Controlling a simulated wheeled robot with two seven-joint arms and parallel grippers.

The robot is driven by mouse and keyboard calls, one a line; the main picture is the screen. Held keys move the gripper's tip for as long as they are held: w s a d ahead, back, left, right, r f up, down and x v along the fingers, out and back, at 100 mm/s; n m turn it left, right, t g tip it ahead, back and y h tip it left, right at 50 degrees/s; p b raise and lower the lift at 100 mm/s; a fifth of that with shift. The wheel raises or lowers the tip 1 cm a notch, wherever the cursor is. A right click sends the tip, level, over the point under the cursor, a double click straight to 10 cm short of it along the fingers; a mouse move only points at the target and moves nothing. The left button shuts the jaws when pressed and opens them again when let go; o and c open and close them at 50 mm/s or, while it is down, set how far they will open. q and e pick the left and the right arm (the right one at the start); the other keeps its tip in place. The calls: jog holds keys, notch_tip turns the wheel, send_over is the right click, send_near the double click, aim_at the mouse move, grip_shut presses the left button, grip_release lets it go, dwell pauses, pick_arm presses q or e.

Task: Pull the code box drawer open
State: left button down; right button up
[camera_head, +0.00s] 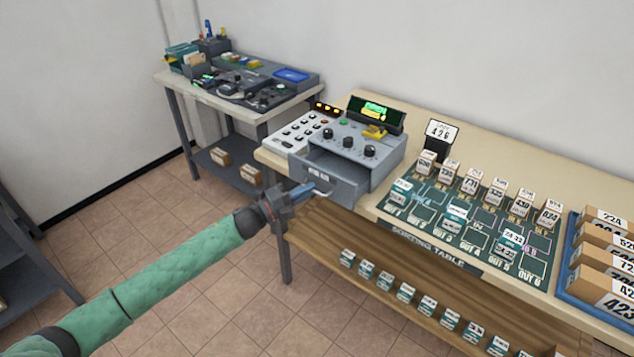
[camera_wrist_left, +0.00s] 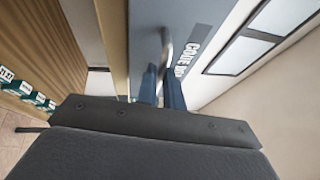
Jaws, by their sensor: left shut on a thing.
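The code box (camera_head: 352,138) is a grey console with dark knobs and a lit green display, standing on the left end of the sorting table. Its drawer (camera_head: 347,190) is pulled out part way, and the hollow behind its front shows in the head view. My left gripper (camera_head: 316,190) is at the drawer front, shut on the drawer handle. In the left wrist view the two blue fingers (camera_wrist_left: 163,92) close around the metal handle (camera_wrist_left: 166,48), beside the drawer front's lettering (camera_wrist_left: 190,50). My right gripper is not in view.
The sorting table (camera_head: 430,246) holds a green mat (camera_head: 455,220) with several small labelled boxes, and a lower shelf (camera_head: 400,295) with more. A blue tray (camera_head: 562,262) of cartons is at right. A side table (camera_head: 240,95) stands behind at left. Tiled floor is open at left.

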pick_arm(q)
jog(key=s+a, duration=0.2)
jog(key=s, duration=0.1)
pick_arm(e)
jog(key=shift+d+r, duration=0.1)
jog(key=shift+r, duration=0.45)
pick_arm(q)
jog(key=c, duration=1.5)
grip_release()
jog(key=shift+a, duration=0.1)
jog(key=shift+c, duration=0.2)
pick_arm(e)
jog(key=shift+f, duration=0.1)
